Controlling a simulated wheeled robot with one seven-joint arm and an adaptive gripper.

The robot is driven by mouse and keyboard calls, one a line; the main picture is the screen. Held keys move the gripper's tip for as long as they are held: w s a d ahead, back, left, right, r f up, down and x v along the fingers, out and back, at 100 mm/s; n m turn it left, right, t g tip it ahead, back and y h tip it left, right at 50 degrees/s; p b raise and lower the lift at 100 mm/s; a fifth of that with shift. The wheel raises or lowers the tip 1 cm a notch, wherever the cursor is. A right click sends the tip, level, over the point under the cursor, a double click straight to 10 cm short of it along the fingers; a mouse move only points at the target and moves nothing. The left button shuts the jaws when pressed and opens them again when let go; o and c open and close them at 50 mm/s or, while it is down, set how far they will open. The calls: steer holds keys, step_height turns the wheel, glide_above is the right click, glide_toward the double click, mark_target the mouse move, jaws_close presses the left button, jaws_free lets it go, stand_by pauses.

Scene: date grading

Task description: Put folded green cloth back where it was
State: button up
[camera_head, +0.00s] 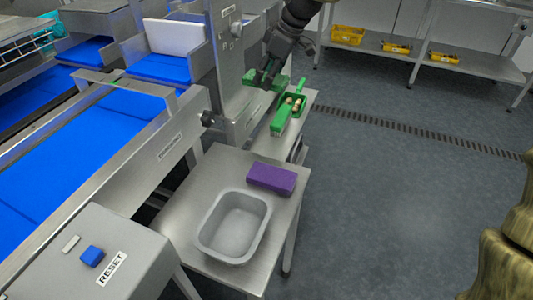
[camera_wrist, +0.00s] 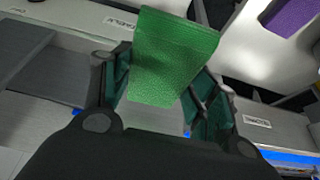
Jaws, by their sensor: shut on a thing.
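The folded green cloth (camera_wrist: 172,60) is a textured green block held between the two fingers of my gripper (camera_wrist: 165,100) in the wrist view. My gripper is shut on it, and the cloth's lower part is between the finger pads. In the head view my gripper (camera_head: 266,80) is at the top middle, beside the steel machine housing, with the green cloth (camera_head: 281,83) partly hidden behind its fingers. I cannot tell from the head view whether the cloth touches the surface beneath.
A green tray (camera_head: 274,128) with brown and pale items sits on the small steel table. Nearer stand a purple block (camera_head: 271,178) and an empty grey tub (camera_head: 203,235) on another steel table. A blue conveyor (camera_head: 75,150) runs left.

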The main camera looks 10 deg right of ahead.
mark_target(264, 152)
step_height(264, 152, down, 27)
steer(key=b, duration=0.3)
steer(key=shift+f, duration=0.1)
stand_by(0.4)
steer(key=shift+f, duration=0.15)
steer(key=o, duration=0.9)
steer(key=p+v, duration=0.1)
steer(key=v, duration=1.1)
steer(key=shift+w, duration=0.1)
